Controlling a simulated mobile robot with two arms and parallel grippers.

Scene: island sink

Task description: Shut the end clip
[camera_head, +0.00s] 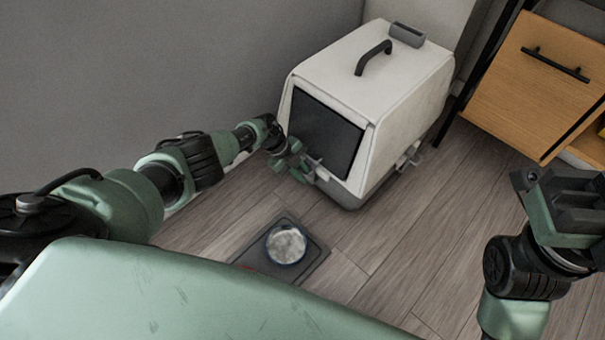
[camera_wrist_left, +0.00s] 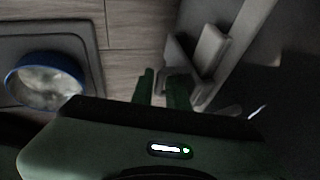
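A small grey clip (camera_head: 314,176) shows low on that end, beside my left gripper (camera_head: 300,166). In the left wrist view a grey clip-like part (camera_wrist_left: 203,52) sticks out from the carrier, just past the fingertips. The left gripper (camera_wrist_left: 165,80) has its two green fingers a little apart, with nothing clearly held between them. Whether a finger touches the clip cannot be told. My right gripper (camera_head: 580,205) is at the right edge, away from the carrier; its finger gap is unclear.
A blue-rimmed bowl (camera_head: 287,244) sits on a dark mat (camera_head: 312,264) in front of the carrier; the bowl also shows in the left wrist view (camera_wrist_left: 45,82). A grey wall (camera_head: 170,60) stands behind. A wooden cabinet (camera_head: 535,85) is at right. Wood floor (camera_head: 420,230) is clear between.

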